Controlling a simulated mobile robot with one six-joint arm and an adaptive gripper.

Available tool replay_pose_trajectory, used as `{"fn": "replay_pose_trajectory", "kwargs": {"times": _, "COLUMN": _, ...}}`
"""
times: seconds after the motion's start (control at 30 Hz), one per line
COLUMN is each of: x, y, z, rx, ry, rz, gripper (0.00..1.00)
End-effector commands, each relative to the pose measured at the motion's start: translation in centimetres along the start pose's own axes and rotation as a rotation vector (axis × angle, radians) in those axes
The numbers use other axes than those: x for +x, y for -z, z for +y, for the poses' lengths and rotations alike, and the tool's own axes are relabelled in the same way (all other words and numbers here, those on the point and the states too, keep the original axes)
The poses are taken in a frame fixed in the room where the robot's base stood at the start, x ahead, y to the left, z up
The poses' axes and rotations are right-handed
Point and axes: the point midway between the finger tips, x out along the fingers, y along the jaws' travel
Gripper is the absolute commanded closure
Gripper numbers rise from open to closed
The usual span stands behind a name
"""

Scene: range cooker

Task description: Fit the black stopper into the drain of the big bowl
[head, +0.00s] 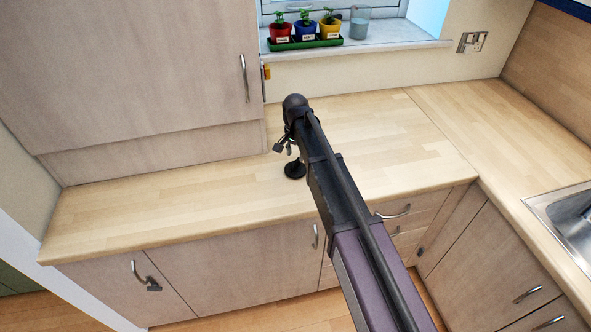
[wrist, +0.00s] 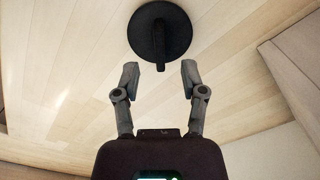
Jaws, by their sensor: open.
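The black stopper (head: 295,170) stands on the wooden worktop, a round disc with an upright handle on top. In the wrist view the stopper (wrist: 160,33) lies just beyond my fingertips, with its handle roughly in line with the gap between them. My gripper (wrist: 160,75) is open and empty. In the head view my gripper (head: 285,147) is just above and slightly left of the stopper, apart from it. At the right edge, part of a steel sink (head: 575,215) shows; its drain is out of view.
The worktop (head: 160,205) around the stopper is clear. A tall cupboard (head: 130,75) stands at the back left. A windowsill (head: 400,38) holds several potted plants (head: 305,27) and a glass (head: 359,22). Drawers and cupboard doors (head: 235,265) lie below the front edge.

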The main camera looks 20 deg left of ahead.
Motion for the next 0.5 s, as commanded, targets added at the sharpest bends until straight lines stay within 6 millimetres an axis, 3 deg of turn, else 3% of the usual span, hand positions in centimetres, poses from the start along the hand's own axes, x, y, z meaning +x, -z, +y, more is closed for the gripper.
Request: {"fn": "replay_pose_trajectory", "kwargs": {"times": 0.5, "x": 3.6, "y": 0.0, "z": 0.0, "rx": 0.0, "ry": 0.0, "rz": 0.0, "gripper": 0.46}}
